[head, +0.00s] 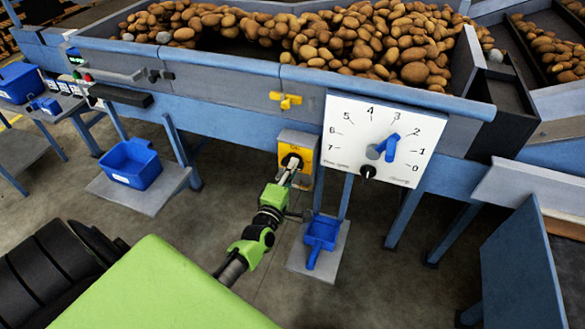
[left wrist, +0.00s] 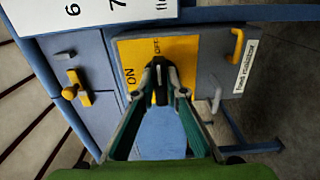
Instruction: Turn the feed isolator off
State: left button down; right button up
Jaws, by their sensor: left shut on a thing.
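The feed isolator is a grey box with a yellow face plate (head: 304,141) on the blue frame, left of the white dial. In the left wrist view its yellow plate (left wrist: 185,48) carries the words ON and OFF, and the box has a label (left wrist: 245,66). My left gripper (head: 291,164) is at the plate, shut on the isolator's dark handle. In the left wrist view the fingertips (left wrist: 160,72) close around the handle (left wrist: 161,86), which is mostly hidden. I cannot tell which mark it points to. My right gripper is not in view.
A white dial board (head: 384,140) with a blue pointer and black knob stands close right of the isolator. A yellow T-handle (head: 285,100) is above it. A blue scoop (head: 321,233) lies below on a grey plate. Potatoes (head: 350,40) fill the conveyor above.

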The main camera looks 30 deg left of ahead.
pick_arm(q)
jog(key=shift+f, duration=0.1)
dwell(0.3)
jog(key=c, duration=2)
grip_release()
jog(key=shift+c, duration=0.2)
jog(key=shift+s, duration=0.15)
jog(key=v, duration=1.2)
